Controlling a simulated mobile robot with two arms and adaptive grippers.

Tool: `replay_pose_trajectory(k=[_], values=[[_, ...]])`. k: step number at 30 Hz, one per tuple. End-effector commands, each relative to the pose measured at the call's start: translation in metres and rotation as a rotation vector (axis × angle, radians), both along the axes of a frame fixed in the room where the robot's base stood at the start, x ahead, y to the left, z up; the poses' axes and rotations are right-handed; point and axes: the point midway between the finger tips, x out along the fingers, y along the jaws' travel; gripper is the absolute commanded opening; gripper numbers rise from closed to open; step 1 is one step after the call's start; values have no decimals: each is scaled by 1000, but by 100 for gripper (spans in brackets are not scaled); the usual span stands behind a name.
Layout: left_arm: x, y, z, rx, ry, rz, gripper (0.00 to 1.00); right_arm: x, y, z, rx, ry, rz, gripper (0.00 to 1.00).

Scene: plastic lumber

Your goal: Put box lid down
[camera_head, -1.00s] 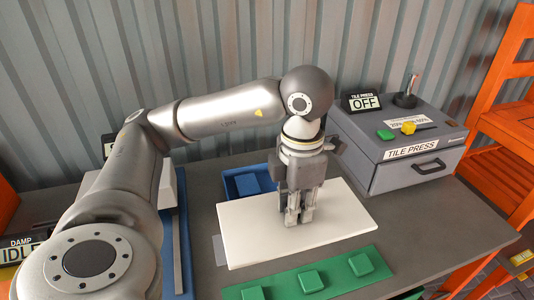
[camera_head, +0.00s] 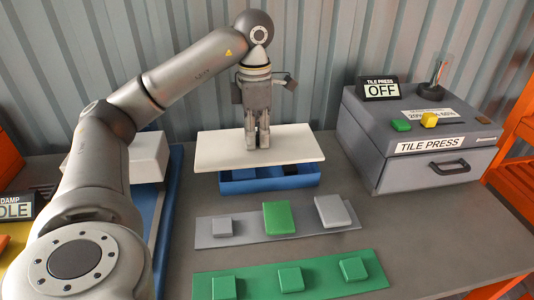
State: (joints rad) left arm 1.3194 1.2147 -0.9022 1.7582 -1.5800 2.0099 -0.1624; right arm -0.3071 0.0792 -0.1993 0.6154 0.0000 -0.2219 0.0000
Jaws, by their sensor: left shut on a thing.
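The box lid (camera_head: 213,149) is a flat white rectangular panel. It lies roughly level over the blue box (camera_head: 240,186), covering its back part. The box's front wall and part of its inside show below the lid's front edge; I cannot tell whether the lid rests on the rim or hangs just above it. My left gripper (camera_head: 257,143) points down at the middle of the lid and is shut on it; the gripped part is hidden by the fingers. My right gripper does not show.
A grey strip (camera_head: 255,237) with two grey blocks and one green block lies in front of the box. A green strip (camera_head: 322,286) with several green blocks is nearer. The grey tile press (camera_head: 415,165) stands right, its sign reading OFF. A blue-edged tray is at left.

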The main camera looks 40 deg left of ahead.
Motion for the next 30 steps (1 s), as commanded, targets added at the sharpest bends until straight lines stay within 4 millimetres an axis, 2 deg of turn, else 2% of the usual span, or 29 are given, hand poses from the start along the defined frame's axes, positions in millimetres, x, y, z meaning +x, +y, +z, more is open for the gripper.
replay_pose_trajectory(k=[3, 6, 12, 17, 24, 30], values=[[22, 9, -10, -2, 3, 2, 0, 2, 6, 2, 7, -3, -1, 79], [37, 16, -30, 0, 4, 2, 0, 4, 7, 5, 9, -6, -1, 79], [56, 25, -55, 0, 1, 0, 0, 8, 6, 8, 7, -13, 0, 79], [64, 27, -66, -1, 1, 0, 0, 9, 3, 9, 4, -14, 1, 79], [66, 30, -96, 1, 1, 0, 0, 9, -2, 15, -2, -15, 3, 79], [67, 29, -100, 0, -1, 0, 0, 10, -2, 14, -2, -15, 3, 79]])
